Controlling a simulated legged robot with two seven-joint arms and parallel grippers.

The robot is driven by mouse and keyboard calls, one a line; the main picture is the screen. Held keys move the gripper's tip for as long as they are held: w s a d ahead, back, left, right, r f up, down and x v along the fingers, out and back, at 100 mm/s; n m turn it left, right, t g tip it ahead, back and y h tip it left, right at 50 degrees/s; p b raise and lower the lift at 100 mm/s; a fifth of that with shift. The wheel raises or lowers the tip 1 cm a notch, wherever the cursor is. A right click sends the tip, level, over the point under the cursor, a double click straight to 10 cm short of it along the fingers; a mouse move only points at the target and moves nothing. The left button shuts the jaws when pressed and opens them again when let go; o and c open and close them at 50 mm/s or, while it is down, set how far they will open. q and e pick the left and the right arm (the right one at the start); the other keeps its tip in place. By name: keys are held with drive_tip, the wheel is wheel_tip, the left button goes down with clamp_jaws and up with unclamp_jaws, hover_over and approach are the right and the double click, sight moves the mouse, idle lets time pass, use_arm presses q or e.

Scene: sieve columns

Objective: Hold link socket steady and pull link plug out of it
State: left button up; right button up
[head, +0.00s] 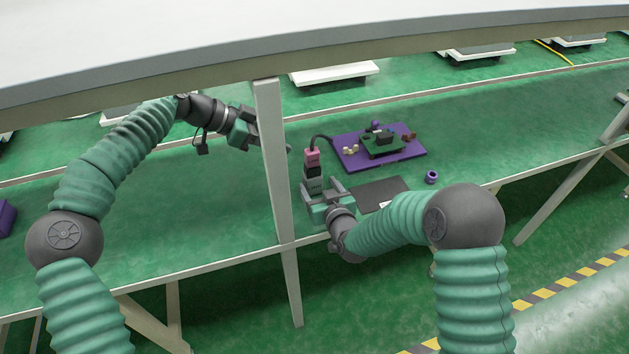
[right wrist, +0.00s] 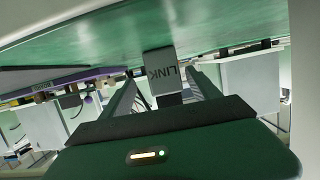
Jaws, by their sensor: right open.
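The link socket (head: 314,184) is a grey block with a black upper part, standing upright on the green table. The pink link plug (head: 311,157) sits on top of it, with a dark cable arching to the right. In the right wrist view the grey socket (right wrist: 161,70), marked LINK, shows upside down between the fingers. My right gripper (head: 322,190) is open, its fingers on either side of the socket; contact cannot be told. My left gripper (head: 268,142) is above the table to the left, partly hidden by a post, so its opening is unclear.
A pale upright post (head: 273,170) stands between my left gripper and the socket. A purple mat (head: 412,152) with a green circuit board (head: 381,146) lies behind right. A dark flat pad (head: 380,192) and small purple ring (head: 431,177) lie nearby. A shelf edge crosses above.

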sight(315, 184)
drive_tip(key=x, duration=0.4)
drive_tip(key=shift+s+a, duration=0.1)
drive_tip(key=shift+a, duration=0.5)
drive_tip(key=shift+d, duration=0.2)
drive_tip(key=shift+c, duration=0.5)
drive_tip(key=shift+d, duration=0.2)
drive_tip(key=c, duration=0.5)
drive_tip(key=shift+a, duration=0.2)
drive_tip(key=c, duration=0.9)
drive_tip(key=shift+c, duration=0.2)
